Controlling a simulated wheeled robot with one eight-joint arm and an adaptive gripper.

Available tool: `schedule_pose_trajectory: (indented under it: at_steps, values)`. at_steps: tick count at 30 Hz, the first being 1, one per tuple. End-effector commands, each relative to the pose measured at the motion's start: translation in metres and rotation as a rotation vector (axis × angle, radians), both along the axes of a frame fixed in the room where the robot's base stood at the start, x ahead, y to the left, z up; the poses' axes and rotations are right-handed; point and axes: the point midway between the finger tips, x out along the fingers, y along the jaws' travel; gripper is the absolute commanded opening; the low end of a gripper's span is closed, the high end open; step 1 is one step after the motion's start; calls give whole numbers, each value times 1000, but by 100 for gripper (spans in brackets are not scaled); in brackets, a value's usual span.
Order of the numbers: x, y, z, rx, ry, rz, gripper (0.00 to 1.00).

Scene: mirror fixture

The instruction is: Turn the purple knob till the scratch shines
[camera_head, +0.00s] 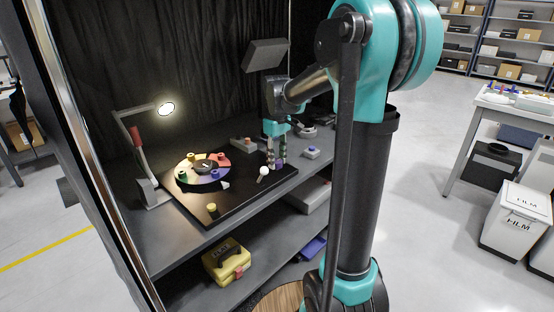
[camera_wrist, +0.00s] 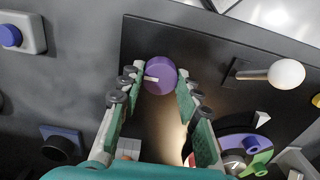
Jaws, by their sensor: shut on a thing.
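The purple knob (camera_wrist: 161,76) stands on a black board (camera_wrist: 165,38) and has a pale pointer mark toward the left in the wrist view. My gripper (camera_wrist: 160,78) is shut on it, a finger at each side. In the head view my gripper (camera_head: 276,163) comes down at the board's right part and mostly hides the knob. A disc with coloured segments (camera_head: 183,164) lies left of it; it is partly cut off in the wrist view (camera_wrist: 265,142). A small pale mark shows at its dark centre, but I cannot tell whether it is the scratch or whether it shines.
A white ball lever (camera_head: 264,171) stands close to my gripper. A lit lamp (camera_head: 166,108) stands left of the disc. A blue-button box (camera_head: 312,152) is at right, a dark panel (camera_head: 265,55) above. A yellow case (camera_head: 226,262) lies on the lower shelf.

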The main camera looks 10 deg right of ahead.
Motion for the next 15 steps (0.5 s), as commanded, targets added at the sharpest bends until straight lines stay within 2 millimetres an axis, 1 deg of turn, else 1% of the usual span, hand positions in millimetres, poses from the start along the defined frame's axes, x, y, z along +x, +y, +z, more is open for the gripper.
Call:
schedule_pose_trajectory:
  at_steps: [2, 3, 7, 15]
  values:
    - [0, 0, 0, 0, -1, 0, 4]
    - [0, 0, 0, 0, -1, -1, 38]
    - [0, 0, 0, 0, 0, -1, 54]
    - [0, 0, 0, 0, 0, -1, 54]
